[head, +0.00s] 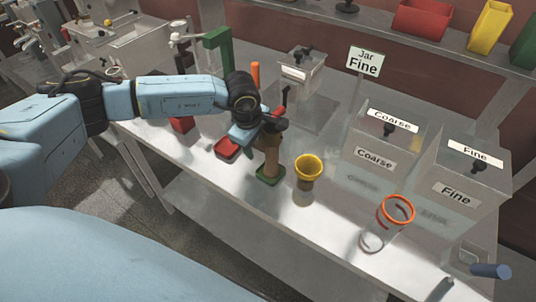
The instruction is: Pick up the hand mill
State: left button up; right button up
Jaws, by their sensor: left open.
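The hand mill (271,160) appears to be the brown upright body on a green square base, standing on the metal table near its front edge. My left gripper (272,127) is at the mill's upper part, coming from the left, with its jaws open. The gripper hides much of the mill's top, and I cannot tell whether the fingers touch it. My right gripper is not in view.
A yellow cup (308,172) stands close right of the mill, and a red tray-like item (228,147) to its left. A clear jar with an orange rim (387,224) stands farther right. Clear Coarse (376,158) and Fine (456,195) boxes stand behind.

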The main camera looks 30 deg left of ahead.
pick_arm(q)
jog(key=shift+r, duration=0.1)
grip_shut()
